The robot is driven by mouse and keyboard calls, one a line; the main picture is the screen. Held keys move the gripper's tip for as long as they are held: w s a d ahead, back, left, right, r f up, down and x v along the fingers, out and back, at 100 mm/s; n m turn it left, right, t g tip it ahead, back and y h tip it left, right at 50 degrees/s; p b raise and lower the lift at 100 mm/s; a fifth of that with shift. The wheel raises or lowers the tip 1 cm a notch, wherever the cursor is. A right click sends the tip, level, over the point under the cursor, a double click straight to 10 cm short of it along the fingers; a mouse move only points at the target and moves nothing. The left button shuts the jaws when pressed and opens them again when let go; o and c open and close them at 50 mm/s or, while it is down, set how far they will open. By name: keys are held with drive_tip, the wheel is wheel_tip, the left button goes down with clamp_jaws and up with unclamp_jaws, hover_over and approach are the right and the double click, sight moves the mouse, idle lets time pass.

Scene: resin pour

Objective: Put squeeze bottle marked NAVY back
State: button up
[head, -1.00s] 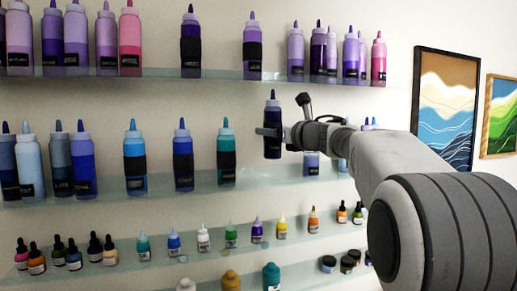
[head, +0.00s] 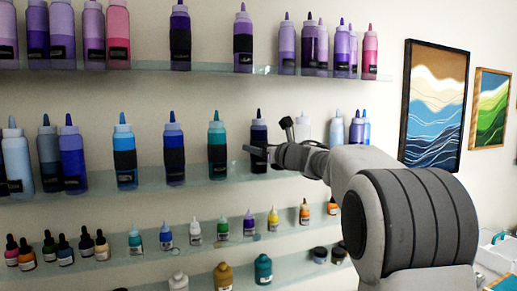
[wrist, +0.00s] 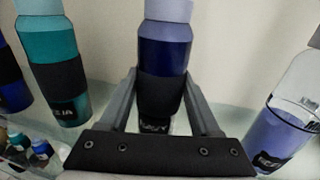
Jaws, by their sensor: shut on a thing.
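The dark navy squeeze bottle (head: 258,134) has a pale cap collar, a dark tip and a black band. It stands upright at the middle glass shelf (head: 205,176), right of a teal bottle (head: 217,140). My gripper (head: 257,151) is shut on it around the black band. In the wrist view the bottle (wrist: 163,55) is between the two fingers (wrist: 160,95), upright, its label low and partly hidden by the gripper. Its base looks at shelf level; whether it touches the glass I cannot tell.
In the wrist view a teal bottle (wrist: 52,60) is at the left and a half-empty periwinkle bottle (wrist: 290,125) at the right, both apart from the fingers. The upper shelf (head: 150,67) holds purple and pink bottles; the lower shelf (head: 120,255) holds small bottles.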

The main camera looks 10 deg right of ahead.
drive_tip(key=shift+f, duration=0.15)
drive_tip(key=o, duration=1.3)
drive_tip(key=shift+o, duration=0.2)
drive_tip(key=shift+r, duration=0.3)
drive_tip(key=b+v, duration=0.4)
drive_tip(key=v, duration=0.8)
drive_tip(key=shift+f, duration=0.15)
